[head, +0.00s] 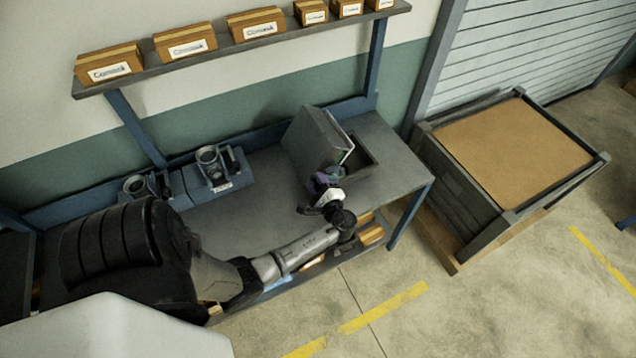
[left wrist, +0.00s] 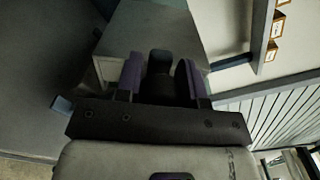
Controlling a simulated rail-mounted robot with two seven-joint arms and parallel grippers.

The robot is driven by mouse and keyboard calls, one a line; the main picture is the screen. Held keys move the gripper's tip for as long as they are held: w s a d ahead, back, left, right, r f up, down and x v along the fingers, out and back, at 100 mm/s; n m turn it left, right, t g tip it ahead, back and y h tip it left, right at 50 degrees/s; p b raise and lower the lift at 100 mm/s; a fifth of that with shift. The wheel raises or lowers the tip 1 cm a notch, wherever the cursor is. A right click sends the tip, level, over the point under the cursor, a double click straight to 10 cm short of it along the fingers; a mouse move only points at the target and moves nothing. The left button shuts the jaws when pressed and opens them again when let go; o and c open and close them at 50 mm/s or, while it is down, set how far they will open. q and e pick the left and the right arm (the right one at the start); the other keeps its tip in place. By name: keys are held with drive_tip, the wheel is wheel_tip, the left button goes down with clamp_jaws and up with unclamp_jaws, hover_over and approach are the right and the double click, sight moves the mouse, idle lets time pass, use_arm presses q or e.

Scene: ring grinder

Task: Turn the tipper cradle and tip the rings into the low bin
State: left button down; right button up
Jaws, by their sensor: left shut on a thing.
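The tipper cradle, a grey box (head: 312,139), stands tilted on the bench at the back right. Its opening is turned away from me, so I cannot see any rings. A low open bin with a dark inside (head: 371,164) sits against the cradle's right side. My left gripper (head: 325,180), with purple fingers, is at the cradle's near side. In the left wrist view the fingers (left wrist: 160,78) are shut on a dark upright piece, apparently the cradle's handle (left wrist: 160,58), with a pale grey box face (left wrist: 150,30) beyond. My right gripper is not in view.
Two grey fixtures with metal cups (head: 212,165) (head: 138,187) stand on the bench's left part. A shelf (head: 240,50) with several cartons hangs above. A large crate (head: 460,190) stands right of the bench. The bench top (head: 395,165) right of the bin is clear.

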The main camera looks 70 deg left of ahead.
use_arm(q)
drive_tip(key=c, duration=0.7)
unclamp_jaws()
drive_tip(key=shift+r, duration=0.1)
drive_tip(key=shift+c, duration=0.2)
drive_tip(key=w+d+b, duration=0.1)
drive_tip(key=d+b, duration=0.2)
drive_tip(key=d, duration=1)
drive_tip(key=shift+d, duration=0.4)
idle(0.4)
idle(0.4)
